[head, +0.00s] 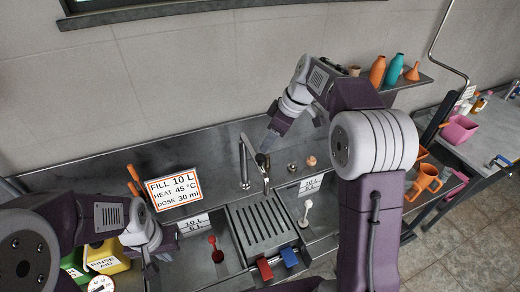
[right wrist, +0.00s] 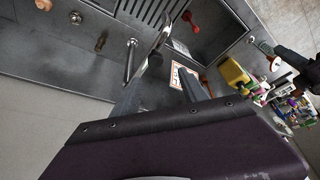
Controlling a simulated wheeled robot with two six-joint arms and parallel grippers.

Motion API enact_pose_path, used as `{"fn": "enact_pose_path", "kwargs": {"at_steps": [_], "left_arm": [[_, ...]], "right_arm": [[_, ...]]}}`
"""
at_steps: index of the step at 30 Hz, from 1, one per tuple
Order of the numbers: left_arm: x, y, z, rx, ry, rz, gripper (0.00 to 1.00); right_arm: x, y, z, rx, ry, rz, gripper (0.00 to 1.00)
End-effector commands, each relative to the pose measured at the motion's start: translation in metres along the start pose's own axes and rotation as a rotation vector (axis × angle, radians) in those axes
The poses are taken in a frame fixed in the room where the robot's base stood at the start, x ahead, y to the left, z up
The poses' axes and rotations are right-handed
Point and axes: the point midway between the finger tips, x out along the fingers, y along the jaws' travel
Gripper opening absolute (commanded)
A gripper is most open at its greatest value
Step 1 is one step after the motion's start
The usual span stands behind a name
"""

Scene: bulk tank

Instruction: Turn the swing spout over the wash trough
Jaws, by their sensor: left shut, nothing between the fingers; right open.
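The metal swing spout (head: 242,165) rises from the back of the sink counter. Its arm reaches toward the front, with its end above the ribbed drainboard between two basins. It also shows in the right wrist view (right wrist: 131,58). My right gripper (head: 266,146) is open, close beside the spout arm; I cannot tell whether it touches. My left gripper (head: 152,260) is shut and empty at the left basin's outer side. The left basin (head: 196,262) holds a red plug-like piece (head: 215,250); the right basin (head: 318,215) holds a white one (head: 305,213). Which is the wash trough is not clear.
A sign (head: 174,188) stands behind the left basin. Red (head: 264,268) and blue (head: 289,257) blocks sit at the drainboard's front. Bottles (head: 378,70) line a shelf. Orange jugs (head: 428,178) are at the right.

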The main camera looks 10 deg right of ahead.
Motion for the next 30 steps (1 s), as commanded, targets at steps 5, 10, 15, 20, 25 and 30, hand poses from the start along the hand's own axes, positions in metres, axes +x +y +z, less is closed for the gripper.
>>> {"fn": "enact_pose_path", "kwargs": {"at_steps": [5,10,15,20,25,30], "left_arm": [[-0.006,0.0,-0.001,0.0,0.0,0.0,0.0],[-0.02,0.001,-0.002,0.0,0.0,0.0,0.0],[-0.029,0.001,-0.003,0.0,0.0,0.0,0.0],[-0.03,0.001,-0.003,0.0,0.0,0.0,0.0],[-0.029,0.001,-0.003,0.0,0.0,0.0,0.0],[-0.029,0.001,-0.003,0.0,0.0,0.0,0.0]], "right_arm": [[0.017,-0.001,0.001,0.002,-0.003,-0.005,0.51],[0.052,-0.001,0.0,0.002,-0.004,-0.006,0.51],[0.08,-0.001,0.0,0.001,-0.002,-0.003,0.51],[0.091,0.0,0.001,0.0,-0.001,0.0,0.51],[0.092,0.0,0.001,0.0,0.0,0.0,0.51],[0.092,0.0,0.001,0.0,0.0,0.001,0.12]]}}
